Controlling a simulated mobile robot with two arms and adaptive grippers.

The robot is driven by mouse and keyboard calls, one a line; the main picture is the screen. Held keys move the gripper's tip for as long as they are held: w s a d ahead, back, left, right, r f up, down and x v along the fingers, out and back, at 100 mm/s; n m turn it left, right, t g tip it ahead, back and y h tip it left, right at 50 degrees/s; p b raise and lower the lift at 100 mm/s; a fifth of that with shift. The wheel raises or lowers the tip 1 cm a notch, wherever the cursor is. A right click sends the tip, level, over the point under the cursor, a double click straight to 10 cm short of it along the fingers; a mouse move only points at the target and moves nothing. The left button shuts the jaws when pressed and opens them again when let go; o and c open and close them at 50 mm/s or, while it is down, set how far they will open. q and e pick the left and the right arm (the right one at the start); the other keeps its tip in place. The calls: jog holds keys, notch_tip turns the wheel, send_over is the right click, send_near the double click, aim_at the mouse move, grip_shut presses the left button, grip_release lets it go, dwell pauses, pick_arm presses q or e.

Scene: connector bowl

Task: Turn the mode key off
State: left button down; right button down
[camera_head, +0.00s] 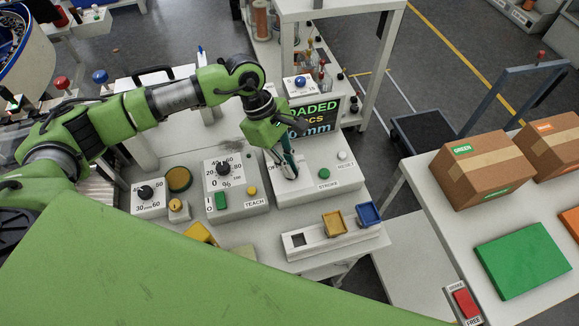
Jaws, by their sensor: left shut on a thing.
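My left gripper (289,170) reaches down from the upper left onto the left part of a white control box (328,184). The box carries a green STROKE button (324,173), a white RESET button (342,155) and a lit display (316,113) at its back. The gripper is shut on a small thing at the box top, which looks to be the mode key. The fingers hide the key and its marks, so its turn position cannot be seen. My right gripper is not in view.
Left of the box stand a TEACH panel (248,206) with a dial and green switch, and another dial box (148,208). In front is a white block (313,242) with yellow and blue pieces. Cartons (480,185) and a green panel (521,260) lie on the right table.

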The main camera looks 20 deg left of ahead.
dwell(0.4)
pick_arm(q)
jog(key=c, duration=2.2)
grip_release()
jog(key=v, duration=1.2)
jog(key=shift+s, duration=0.1)
